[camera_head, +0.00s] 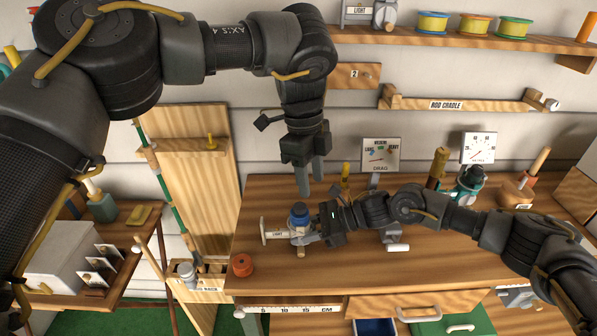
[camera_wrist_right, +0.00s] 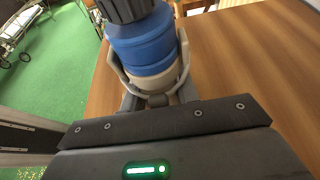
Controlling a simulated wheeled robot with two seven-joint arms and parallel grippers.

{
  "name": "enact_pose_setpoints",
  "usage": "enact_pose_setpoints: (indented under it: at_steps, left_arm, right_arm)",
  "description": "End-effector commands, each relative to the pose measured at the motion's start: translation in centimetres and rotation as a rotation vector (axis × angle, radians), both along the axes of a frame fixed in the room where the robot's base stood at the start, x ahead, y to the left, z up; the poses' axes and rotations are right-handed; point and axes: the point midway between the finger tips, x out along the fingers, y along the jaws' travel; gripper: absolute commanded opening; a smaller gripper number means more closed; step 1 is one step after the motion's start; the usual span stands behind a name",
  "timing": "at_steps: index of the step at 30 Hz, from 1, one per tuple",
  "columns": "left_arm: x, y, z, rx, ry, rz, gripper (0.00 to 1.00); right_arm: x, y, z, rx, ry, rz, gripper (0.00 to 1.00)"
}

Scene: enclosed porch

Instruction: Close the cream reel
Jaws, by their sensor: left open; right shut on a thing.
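The reel with a blue spool, dark cap and cream lower ring (camera_head: 299,215) stands on the workbench beside a LIGHT sign; I take it as the cream reel. In the right wrist view its blue spool (camera_wrist_right: 145,42) rises between my fingers, with the cream ring (camera_wrist_right: 160,82) low between them. My right gripper (camera_head: 318,232) comes in from the right and is shut on this reel. My left gripper (camera_head: 310,184) is open and empty, pointing down above and slightly right of the reel. Whether any part of the reel stands open cannot be told.
The wooden workbench (camera_head: 350,262) has a red spool (camera_head: 243,265) near its left front corner. A DRAG dial (camera_head: 380,155) stands behind, and a teal reel (camera_head: 471,181) stands at the back right. A rack (camera_head: 212,282) stands left of the bench. The bench's front middle is clear.

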Motion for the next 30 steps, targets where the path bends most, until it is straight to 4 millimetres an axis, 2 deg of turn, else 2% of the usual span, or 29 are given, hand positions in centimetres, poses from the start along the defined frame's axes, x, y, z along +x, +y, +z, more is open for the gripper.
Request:
enact_pose_setpoints:
  at_steps: [3, 9, 15, 21, 30]
  left_arm:
    - [0.2, 0.6, 0.0, 0.059, 0.004, 0.308, 0.44]
    - [0.8, 1.8, -0.1, 0.137, -0.007, 0.806, 0.44]
    - [1.4, 2.3, -0.2, 0.158, -0.014, 1.151, 0.44]
    - [1.5, 2.3, -0.2, 0.161, -0.005, 1.301, 0.44]
    - [1.5, 2.3, -0.2, 0.162, -0.003, 1.321, 0.44]
  right_arm:
    - [0.0, 0.0, 0.1, 0.002, -0.002, 0.001, 0.0]
    - [0.0, 0.0, 0.1, 0.002, -0.002, 0.001, 0.0]
    - [0.0, 0.0, 0.1, 0.002, -0.002, 0.001, 0.0]
    - [0.0, 0.0, 0.1, 0.002, -0.002, 0.001, 0.0]
    - [0.0, 0.0, 0.1, 0.002, -0.002, 0.001, 0.0]
